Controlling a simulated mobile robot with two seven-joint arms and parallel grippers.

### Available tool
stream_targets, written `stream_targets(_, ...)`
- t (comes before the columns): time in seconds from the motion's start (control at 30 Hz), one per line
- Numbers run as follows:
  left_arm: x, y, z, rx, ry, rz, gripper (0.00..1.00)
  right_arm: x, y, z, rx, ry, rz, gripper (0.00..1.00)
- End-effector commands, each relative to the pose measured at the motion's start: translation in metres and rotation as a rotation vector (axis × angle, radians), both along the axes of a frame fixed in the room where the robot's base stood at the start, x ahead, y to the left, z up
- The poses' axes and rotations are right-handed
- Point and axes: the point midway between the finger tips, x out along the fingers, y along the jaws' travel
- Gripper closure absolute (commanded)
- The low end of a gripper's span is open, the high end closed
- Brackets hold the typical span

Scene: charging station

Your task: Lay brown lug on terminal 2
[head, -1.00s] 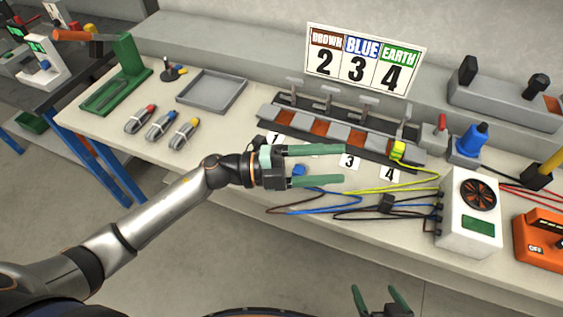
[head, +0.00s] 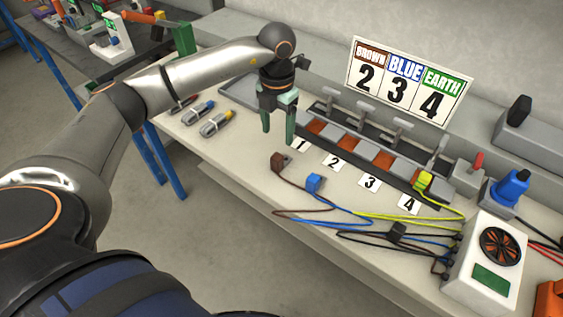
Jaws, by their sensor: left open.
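The brown lug (head: 278,161) lies on the bench top in front of the number 1 and 2 cards, with its wire running to the right. The blue lug (head: 314,182) lies to its right. The terminal block (head: 350,149) has copper pads in a row behind number cards; terminal 2 is behind the card marked 2 (head: 333,162). The yellow-green lug (head: 423,181) sits at terminal 4. My left gripper (head: 277,139) is open and empty, pointing down above and behind the brown lug, near the terminal block's left end. My right gripper is not in view.
A sign (head: 409,82) behind the block reads brown 2, blue 3, earth 4. A white box with a fan (head: 486,262) stands at the right, joined to the wires. Gripped tools (head: 216,124) and a grey tray (head: 237,92) are at the left. Clear bench lies in front of the lugs.

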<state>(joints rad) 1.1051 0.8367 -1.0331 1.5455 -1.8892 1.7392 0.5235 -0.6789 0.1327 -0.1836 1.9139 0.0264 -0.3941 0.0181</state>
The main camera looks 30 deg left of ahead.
Motion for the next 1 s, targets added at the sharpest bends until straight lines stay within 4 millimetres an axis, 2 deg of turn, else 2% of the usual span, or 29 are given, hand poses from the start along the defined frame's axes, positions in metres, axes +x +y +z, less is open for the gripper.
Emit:
stream_targets(0.13, -0.001, -0.001, -0.027, -0.002, 0.003, -0.001, 0.30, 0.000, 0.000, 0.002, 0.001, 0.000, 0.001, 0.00)
stream_targets(0.43, 0.000, -0.001, -0.053, -0.004, 0.001, -0.003, 0.30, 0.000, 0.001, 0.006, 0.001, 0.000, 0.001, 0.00)
stream_targets(0.7, 0.002, -0.002, -0.091, -0.006, 0.001, -0.003, 0.30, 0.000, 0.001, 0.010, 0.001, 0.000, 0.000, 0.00)
stream_targets(1.0, 0.002, -0.002, -0.096, -0.006, -0.002, -0.004, 0.31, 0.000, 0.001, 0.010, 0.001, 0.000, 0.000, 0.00)
